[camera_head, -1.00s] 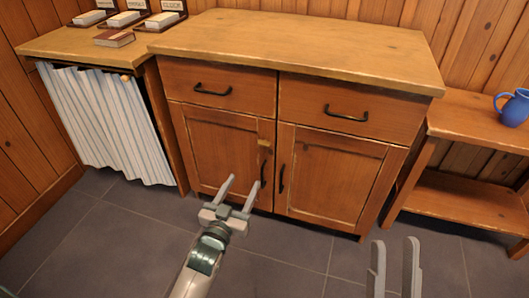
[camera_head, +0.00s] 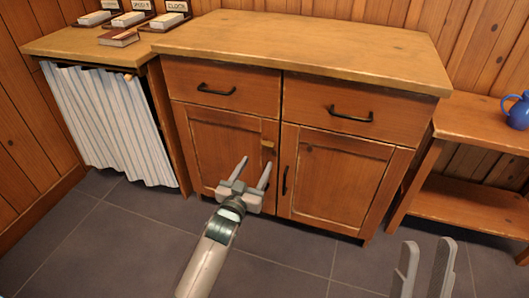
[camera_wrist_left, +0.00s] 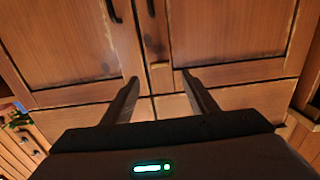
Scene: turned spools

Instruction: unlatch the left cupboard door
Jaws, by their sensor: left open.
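The left cupboard door (camera_head: 213,150) is shut, flush beside the right door (camera_head: 335,180). A small light wooden latch (camera_head: 268,145) sits near the top of its right edge; it also shows in the left wrist view (camera_wrist_left: 160,66). My left gripper (camera_head: 254,162) is open and empty in front of the door. In the head view its fingertips are just below the latch; in the wrist view the latch appears between them, apart from both. The left door's dark handle is mostly hidden behind the gripper in the head view. My right gripper (camera_head: 425,247) is open and empty at lower right.
Two shut drawers with dark handles (camera_head: 216,90) lie above the doors, under a bare wooden top (camera_head: 300,40). A striped curtain (camera_head: 110,125) hangs at left. A low shelf with a blue jug (camera_head: 518,112) stands at right. The tiled floor in front is clear.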

